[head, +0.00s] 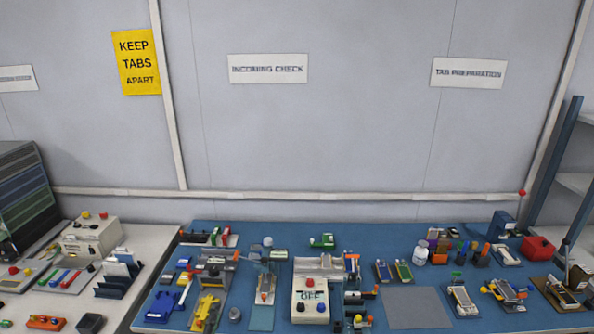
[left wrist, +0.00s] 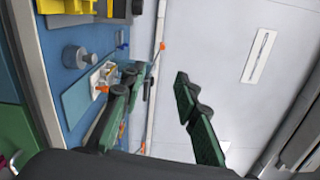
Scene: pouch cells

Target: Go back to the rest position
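My left gripper (left wrist: 159,77) shows in the left wrist view with its two dark green fingers spread apart and nothing between them. Past the fingers are the pale wall and the edge of the blue bench, which stands sideways in that view. I cannot make out the left gripper clearly among the small things in the head view. My right gripper is in neither view.
The blue bench (head: 418,308) carries a white box with buttons (head: 310,300), a green block (head: 322,241), a red box (head: 537,249) and several small cells and fixtures. A white table with a screen (head: 22,195) stands left. A shelf rack (head: 560,150) stands right.

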